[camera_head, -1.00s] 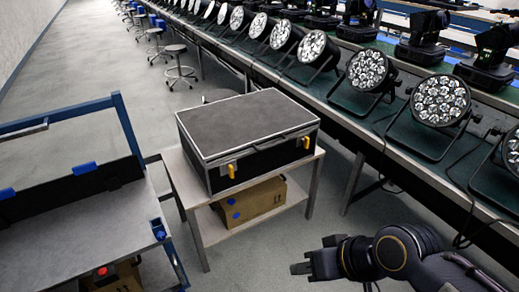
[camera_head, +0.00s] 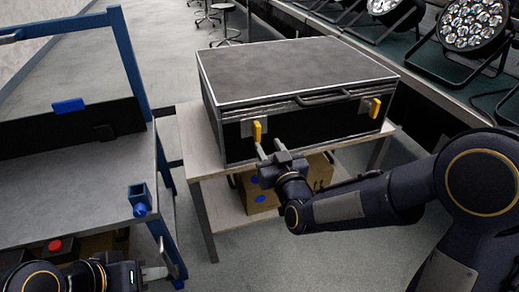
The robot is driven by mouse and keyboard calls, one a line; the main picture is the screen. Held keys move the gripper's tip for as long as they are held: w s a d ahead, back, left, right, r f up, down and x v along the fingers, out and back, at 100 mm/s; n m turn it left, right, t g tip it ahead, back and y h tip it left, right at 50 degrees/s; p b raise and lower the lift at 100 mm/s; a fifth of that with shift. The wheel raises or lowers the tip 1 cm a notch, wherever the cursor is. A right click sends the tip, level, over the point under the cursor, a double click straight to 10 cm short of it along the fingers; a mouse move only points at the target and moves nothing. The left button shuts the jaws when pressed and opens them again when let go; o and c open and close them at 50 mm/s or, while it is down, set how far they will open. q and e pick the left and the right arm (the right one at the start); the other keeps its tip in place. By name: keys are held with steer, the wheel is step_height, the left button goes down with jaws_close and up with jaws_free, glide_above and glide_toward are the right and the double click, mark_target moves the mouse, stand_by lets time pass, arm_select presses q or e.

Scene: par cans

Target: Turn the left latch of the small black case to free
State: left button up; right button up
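The small black case (camera_head: 300,75), with a grey lid and a front handle (camera_head: 322,98), sits closed on a small table. Its left latch (camera_head: 257,131) has a yellow lever standing roughly upright on a metal plate. The right latch (camera_head: 375,107) also has an upright yellow lever. My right gripper (camera_head: 269,147) is just below and to the right of the left latch, fingers apart and empty. Contact with the lever cannot be told. My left gripper (camera_head: 155,272) is low at the left, well away from the case, its fingers partly hidden at this angle.
The light table (camera_head: 190,140) holds the case, with a cardboard box (camera_head: 262,195) on its lower shelf. A blue-framed grey cart (camera_head: 75,195) stands at the left. A bench with par cans (camera_head: 473,24) runs along the right. Open floor lies between.

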mark_target(259, 131)
steer(key=x, duration=0.7)
steer(key=shift+w+a, duration=0.2)
steer(key=shift+w, duration=0.2)
steer(key=shift+c, duration=0.2)
jaws_close()
